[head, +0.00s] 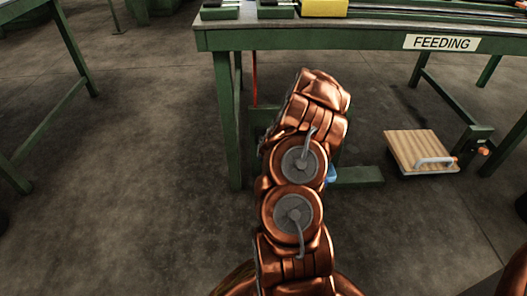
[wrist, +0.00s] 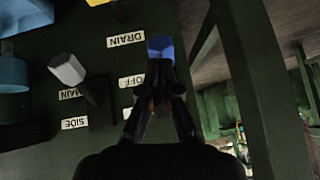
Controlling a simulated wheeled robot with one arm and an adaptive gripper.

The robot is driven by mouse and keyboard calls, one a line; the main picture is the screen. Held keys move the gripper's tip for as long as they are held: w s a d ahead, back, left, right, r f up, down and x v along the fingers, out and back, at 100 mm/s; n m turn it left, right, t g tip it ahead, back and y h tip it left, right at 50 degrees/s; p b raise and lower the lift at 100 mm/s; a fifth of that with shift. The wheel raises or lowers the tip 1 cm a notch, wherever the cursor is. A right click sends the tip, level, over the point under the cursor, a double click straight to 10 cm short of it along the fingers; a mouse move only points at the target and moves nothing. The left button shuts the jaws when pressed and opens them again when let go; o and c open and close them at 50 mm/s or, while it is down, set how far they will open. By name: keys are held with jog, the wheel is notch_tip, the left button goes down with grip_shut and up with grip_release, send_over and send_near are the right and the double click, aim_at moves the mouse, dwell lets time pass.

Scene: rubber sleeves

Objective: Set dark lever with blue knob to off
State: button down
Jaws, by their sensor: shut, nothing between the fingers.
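The blue knob (wrist: 160,48) of the dark lever shows in the wrist view just beyond my fingertips. The lever's dark shaft is hard to tell from my dark fingers. My gripper (wrist: 160,82) is shut and empty, its fingertips close to the knob; I cannot tell whether they touch it. The OFF label (wrist: 131,81) is on the green panel (wrist: 30,115), left of my fingers. A second white label (wrist: 127,112) below it is partly hidden. In the head view my arm hides the gripper and most of the panel; a small blue patch shows beside the arm.
A lever with a pale knob (wrist: 68,69) stands left, by the MAIN and SIDE labels. A larger blue part (wrist: 10,70) and a yellow part are at the upper left. The green FEEDING table (head: 375,38) stands ahead; a wooden-topped pedal (head: 414,148) is on the right.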

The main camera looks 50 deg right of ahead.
jog(key=shift+r+p, duration=0.7)
jog(key=shift+r, duration=0.15)
jog(key=shift+a, duration=0.2)
